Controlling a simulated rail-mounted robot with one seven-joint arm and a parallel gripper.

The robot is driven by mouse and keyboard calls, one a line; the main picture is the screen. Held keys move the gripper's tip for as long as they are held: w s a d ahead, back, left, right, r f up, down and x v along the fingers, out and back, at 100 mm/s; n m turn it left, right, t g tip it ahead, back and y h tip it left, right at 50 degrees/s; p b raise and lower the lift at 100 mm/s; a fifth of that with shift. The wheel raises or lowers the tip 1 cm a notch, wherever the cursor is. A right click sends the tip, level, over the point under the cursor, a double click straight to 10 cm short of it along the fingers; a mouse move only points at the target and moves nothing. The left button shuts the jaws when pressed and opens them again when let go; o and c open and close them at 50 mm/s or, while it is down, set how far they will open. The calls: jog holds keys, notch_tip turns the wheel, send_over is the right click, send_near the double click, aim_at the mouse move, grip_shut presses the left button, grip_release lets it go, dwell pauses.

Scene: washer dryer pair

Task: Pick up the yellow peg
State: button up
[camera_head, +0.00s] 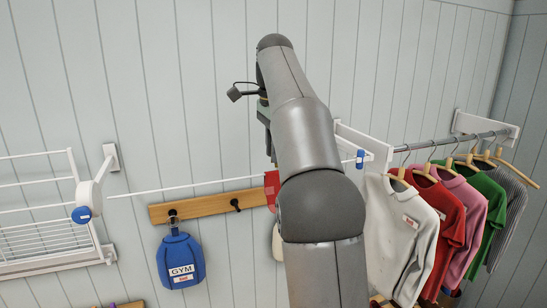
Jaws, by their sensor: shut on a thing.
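My gripper (268,138) shows only in part, past the left side of my grey arm, in front of the panelled wall. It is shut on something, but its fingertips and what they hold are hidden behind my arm. I cannot make out a yellow peg anywhere in the head view. Small coloured tips (112,305) show at the bottom left edge, too cut off to identify.
A white line runs from a reel (88,196) at the left to a bracket (364,150) at the right. Several shirts (402,232) hang on a metal rod (455,141) at the right. A wire rack (40,238) stands left.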

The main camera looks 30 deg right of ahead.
jog(key=shift+r, duration=0.75)
jog(key=s+a+b, duration=0.2)
jog(key=s+b, duration=0.5)
jog(key=s, duration=1.1)
